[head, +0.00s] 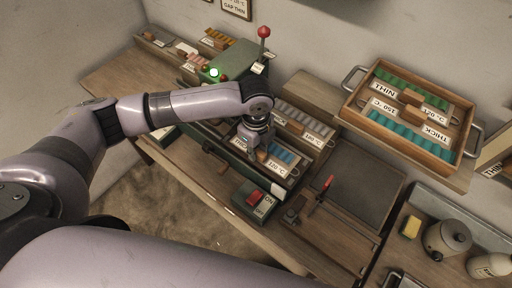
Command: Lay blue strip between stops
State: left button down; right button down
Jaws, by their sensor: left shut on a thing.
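Blue strips (283,154) lie in a compartment of the open wooden tray at the table's middle, beside white labels reading THIN and 120 °C. My left gripper (259,157) points down at the left end of these strips. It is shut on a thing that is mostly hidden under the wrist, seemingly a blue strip. The stops cannot be made out. My right gripper is out of view.
A green machine (230,62) with a red-knobbed lever (264,32) stands behind my left arm. A raised wooden tray (352,112) holds green and teal strips. The dark board (362,192) is mostly clear.

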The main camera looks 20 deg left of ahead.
pick_arm(q)
jog(key=c, duration=1.4)
grip_release()
